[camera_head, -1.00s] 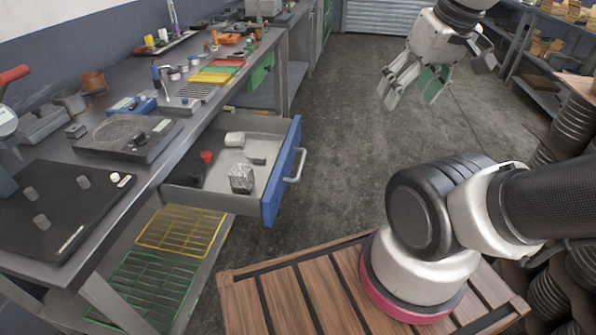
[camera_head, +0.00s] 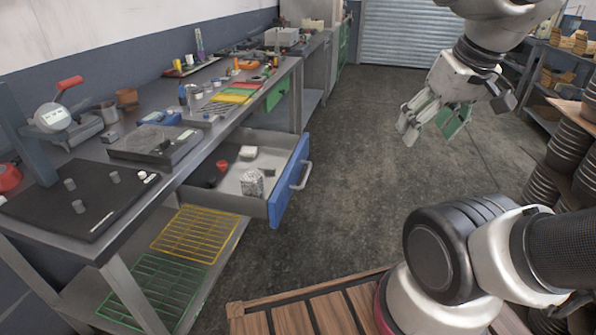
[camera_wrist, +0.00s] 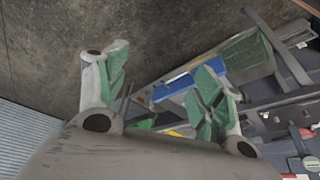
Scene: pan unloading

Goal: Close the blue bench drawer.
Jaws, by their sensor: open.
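The blue-fronted bench drawer (camera_head: 289,182) stands pulled out from the workbench (camera_head: 137,203) in the head view. Its grey handle (camera_head: 302,176) faces the open floor. Inside lie a speckled block (camera_head: 252,182), a red item (camera_head: 222,166) and a pale block (camera_head: 248,152). My gripper (camera_head: 424,130) is open and empty. It hangs over the floor to the right of the drawer, well apart from it. In the wrist view the open fingers (camera_wrist: 160,95) show, with a blue panel (camera_wrist: 183,86) beyond them that looks like the drawer front.
Open concrete floor (camera_head: 350,160) lies between the drawer and my arm. Wire racks (camera_head: 195,233) sit on the shelf under the bench. Stacked dark pots (camera_head: 565,150) stand at the right. A slatted wooden surface (camera_head: 310,312) is at the bottom. The bench top holds tools.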

